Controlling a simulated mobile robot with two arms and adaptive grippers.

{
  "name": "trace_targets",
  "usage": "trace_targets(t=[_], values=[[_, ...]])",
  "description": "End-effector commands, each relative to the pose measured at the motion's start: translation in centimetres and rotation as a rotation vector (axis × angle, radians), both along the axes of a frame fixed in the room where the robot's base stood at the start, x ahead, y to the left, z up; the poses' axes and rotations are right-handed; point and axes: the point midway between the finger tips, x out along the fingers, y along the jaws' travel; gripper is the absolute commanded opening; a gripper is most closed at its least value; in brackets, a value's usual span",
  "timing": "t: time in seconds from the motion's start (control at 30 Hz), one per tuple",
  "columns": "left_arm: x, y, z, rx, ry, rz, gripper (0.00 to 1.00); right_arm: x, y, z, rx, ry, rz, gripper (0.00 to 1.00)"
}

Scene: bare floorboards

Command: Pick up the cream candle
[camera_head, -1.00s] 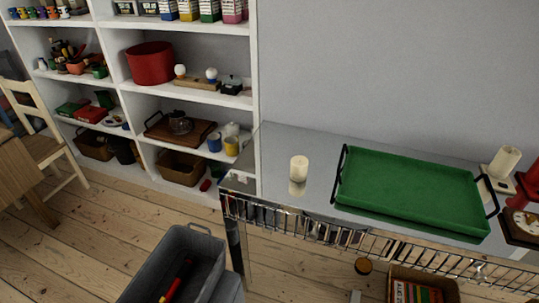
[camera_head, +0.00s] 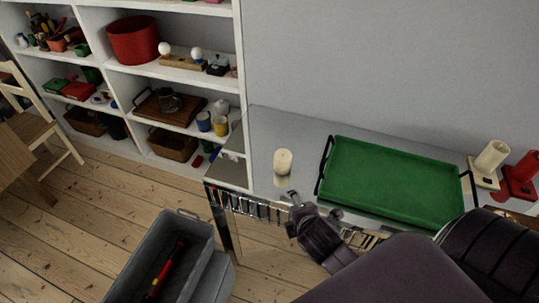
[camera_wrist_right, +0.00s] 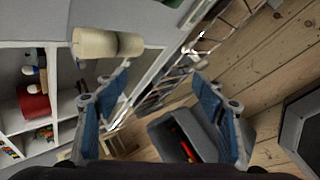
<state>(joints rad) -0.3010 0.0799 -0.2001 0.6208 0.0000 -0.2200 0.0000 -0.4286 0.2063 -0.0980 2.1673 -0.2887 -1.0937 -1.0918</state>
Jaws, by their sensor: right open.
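The cream candle (camera_head: 283,162) stands upright on the shiny metal table (camera_head: 262,130), left of the green tray. It also shows in the right wrist view (camera_wrist_right: 108,43), lying sideways in that picture, beyond the left finger. My right gripper (camera_head: 293,198) reaches in from the lower right over the table's front edge, just in front of the candle and apart from it. In the right wrist view its two blue-padded fingers (camera_wrist_right: 160,100) are spread wide with nothing between them. My left gripper is not in view.
The green tray (camera_head: 391,181) with dark handles lies close to the right of the candle. White shelves stand left; a grey bin (camera_head: 165,255) sits on the floor.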

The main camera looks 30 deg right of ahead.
Motion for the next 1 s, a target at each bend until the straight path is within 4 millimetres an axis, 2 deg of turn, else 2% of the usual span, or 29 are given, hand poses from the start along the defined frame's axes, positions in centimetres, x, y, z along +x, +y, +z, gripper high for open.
trace_targets(t=[0.37,0.7,0.8,1.0], values=[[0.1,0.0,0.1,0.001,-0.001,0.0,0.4,3.9,-2.5,1.8,-0.364,-0.011,0.288,0.63],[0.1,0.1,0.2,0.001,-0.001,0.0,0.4,9.5,-5.1,3.9,-0.973,0.037,0.696,0.63],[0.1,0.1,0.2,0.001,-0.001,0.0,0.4,10.4,-5.4,4.4,-1.107,0.057,0.776,0.63],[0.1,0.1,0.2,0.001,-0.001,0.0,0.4,11.5,-5.7,4.6,-1.209,0.077,0.835,0.63]])
